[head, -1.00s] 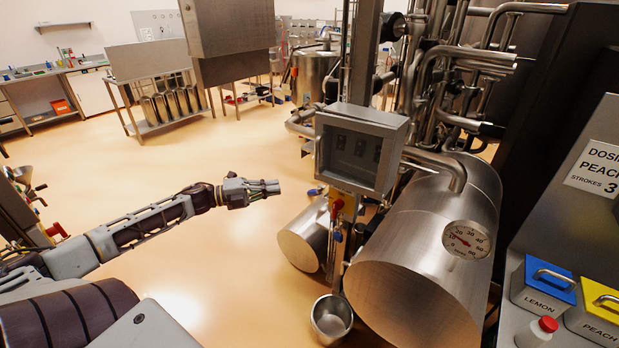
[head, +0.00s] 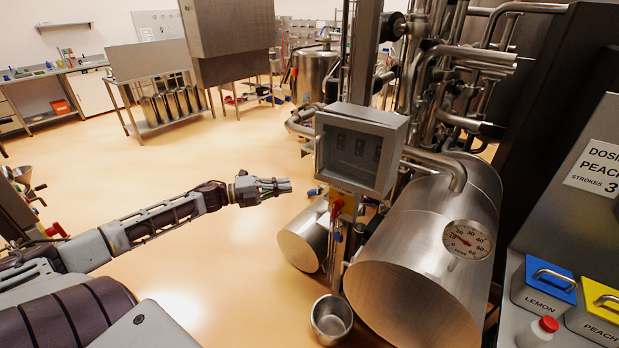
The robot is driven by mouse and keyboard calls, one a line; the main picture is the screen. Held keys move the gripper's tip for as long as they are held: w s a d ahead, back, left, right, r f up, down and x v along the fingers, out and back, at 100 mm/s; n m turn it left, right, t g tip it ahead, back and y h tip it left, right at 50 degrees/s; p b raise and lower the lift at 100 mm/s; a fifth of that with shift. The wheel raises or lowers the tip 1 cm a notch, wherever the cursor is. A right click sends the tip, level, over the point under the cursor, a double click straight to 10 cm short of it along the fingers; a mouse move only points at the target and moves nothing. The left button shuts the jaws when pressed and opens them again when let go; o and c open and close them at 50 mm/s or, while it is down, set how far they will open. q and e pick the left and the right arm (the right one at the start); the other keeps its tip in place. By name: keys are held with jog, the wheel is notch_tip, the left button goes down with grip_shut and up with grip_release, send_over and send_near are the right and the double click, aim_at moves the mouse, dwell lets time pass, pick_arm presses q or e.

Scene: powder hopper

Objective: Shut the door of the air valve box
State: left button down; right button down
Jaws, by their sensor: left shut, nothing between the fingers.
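The air valve box (head: 395,150) is a grey metal box on an upright post, right of the picture's middle. Its front shows a pale frame around a dark window, with several small dark valve parts behind it. I cannot tell for sure whether the door is flush or slightly ajar. My left gripper (head: 287,185) is shut and empty. In the picture it is left of the box and a little below its middle, with a gap between them. My right gripper is not in view.
A large steel cylinder with a dial gauge (head: 467,240) stands right of the box, with pipes behind. A smaller cylinder (head: 301,240) and a metal cup (head: 331,318) are below. Lemon (head: 545,285) and peach (head: 597,310) containers are at right. The floor on the left is clear.

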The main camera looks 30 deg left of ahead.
aim_at(325, 174)
pick_arm(q)
jog(key=shift+w+d+r+p, duration=0.1)
jog(key=shift+w+d, duration=0.6)
jog(key=shift+w, duration=0.7)
jog(key=shift+w+d+f+p, duration=0.1)
jog(key=shift+w+d, duration=0.6)
jog(key=shift+w, duration=0.75)
jog(key=shift+w+d+r+p, duration=0.1)
jog(key=shift+w+d, duration=0.6)
jog(key=shift+w, duration=0.7)
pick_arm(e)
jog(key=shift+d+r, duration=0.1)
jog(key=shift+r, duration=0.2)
pick_arm(q)
jog(key=shift+w, duration=0.1)
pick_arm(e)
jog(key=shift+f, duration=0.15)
